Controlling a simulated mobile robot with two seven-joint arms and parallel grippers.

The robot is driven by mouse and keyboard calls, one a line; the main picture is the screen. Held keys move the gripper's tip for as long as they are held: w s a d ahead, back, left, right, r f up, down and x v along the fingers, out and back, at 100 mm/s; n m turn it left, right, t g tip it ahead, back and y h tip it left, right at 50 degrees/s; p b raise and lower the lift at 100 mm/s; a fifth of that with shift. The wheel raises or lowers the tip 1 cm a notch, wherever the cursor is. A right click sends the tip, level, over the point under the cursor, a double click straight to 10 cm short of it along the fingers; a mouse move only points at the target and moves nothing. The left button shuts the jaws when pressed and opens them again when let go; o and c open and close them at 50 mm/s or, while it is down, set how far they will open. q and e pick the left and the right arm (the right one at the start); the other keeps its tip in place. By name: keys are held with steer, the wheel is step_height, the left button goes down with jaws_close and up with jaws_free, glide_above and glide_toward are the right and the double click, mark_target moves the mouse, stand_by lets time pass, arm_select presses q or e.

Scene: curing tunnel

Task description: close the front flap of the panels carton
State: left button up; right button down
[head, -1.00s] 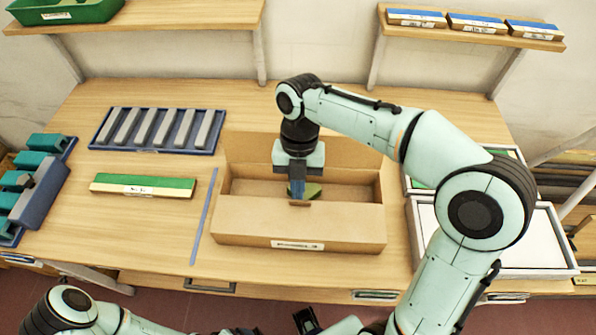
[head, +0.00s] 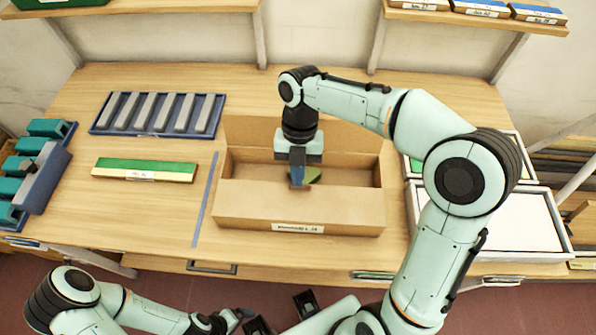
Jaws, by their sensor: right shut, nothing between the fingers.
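The panels carton (head: 335,228) is a brown cardboard box with a white label on its front wall, in the middle of the workbench. Its front flap (head: 340,202) lies nearly flat over the front part of the opening. The rear of the opening is uncovered, and a back flap (head: 350,137) stands up behind it. My right gripper (head: 298,183) is shut and empty, pointing down at the inner edge of the front flap. I cannot tell whether it touches.
A blue tray with grey bars (head: 110,132) and a green-topped box (head: 145,172) lie left of the carton. A blue strip (head: 205,200) runs close along its left side. White trays (head: 411,222) stand close on the right. Shelves (head: 150,8) hang above the back.

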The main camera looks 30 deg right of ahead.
steer(key=shift+s+f, duration=0.1)
steer(key=shift+f, duration=0.25)
steer(key=shift+r+p, duration=0.6)
steer(key=shift+r, duration=0.25)
arm_select(q)
steer(key=w+r+p, duration=0.3)
steer(key=r, duration=0.2)
steer(key=shift+w, duration=0.25)
arm_select(e)
steer(key=v, duration=1.3)
steer(key=shift+w, duration=0.3)
steer(key=shift+d, duration=0.1)
